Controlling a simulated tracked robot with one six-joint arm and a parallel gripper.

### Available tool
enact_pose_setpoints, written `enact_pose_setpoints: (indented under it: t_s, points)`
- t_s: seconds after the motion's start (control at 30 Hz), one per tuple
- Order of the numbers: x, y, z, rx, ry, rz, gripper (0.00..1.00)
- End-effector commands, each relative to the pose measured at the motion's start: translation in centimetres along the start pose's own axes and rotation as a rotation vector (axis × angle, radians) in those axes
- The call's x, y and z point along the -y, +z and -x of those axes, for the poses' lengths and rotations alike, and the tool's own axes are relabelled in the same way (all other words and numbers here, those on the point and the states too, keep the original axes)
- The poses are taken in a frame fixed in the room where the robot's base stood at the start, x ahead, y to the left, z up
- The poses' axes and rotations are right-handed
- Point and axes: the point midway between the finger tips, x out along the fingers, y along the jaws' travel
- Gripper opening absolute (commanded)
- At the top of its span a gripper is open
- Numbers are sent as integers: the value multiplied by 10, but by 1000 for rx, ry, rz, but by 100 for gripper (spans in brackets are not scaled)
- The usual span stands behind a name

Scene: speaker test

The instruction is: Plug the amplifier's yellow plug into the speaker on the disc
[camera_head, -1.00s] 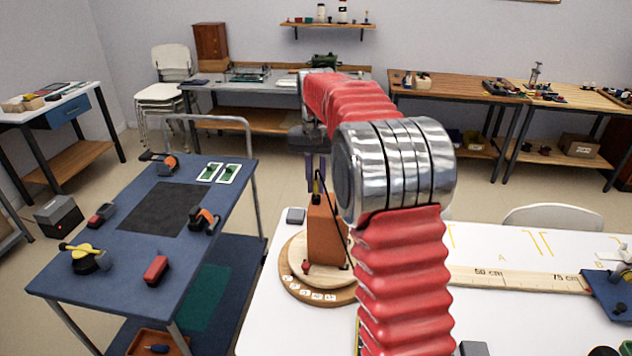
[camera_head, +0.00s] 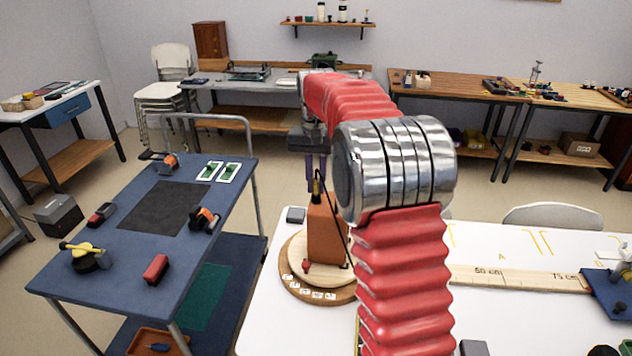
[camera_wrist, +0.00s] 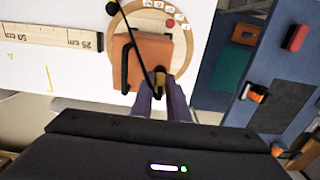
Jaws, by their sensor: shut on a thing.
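The speaker (camera_head: 325,238) is an orange-brown box standing upright on a round wooden disc (camera_head: 290,285) with white number tags along its rim. My gripper (camera_head: 316,188) is over the speaker's top, fingers pointing down, shut on the yellow plug (camera_head: 317,187). A black cable runs from the plug down past the speaker. In the wrist view the speaker (camera_wrist: 152,52) lies just beyond my fingertips (camera_wrist: 160,88), with the disc (camera_wrist: 190,12) around it. A dark handle-like strip shows on the speaker. I cannot tell whether the plug touches the speaker; its tip is hidden.
A wooden ruler (camera_head: 515,279) lies on the white table right of my arm. A small grey block (camera_head: 295,215) is behind the disc. A blue cart (camera_head: 125,262) with tools and a red block (camera_head: 156,269) stands to the left, across a gap.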

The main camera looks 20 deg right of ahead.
Motion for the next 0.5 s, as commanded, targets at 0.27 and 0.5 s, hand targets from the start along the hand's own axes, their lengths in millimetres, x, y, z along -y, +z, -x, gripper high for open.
enact_pose_setpoints:
  t_s: [0.27,0.5]
  points:
    - [0,0,-3,0,0,0,0]
    - [0,0,-6,0,0,0,0]
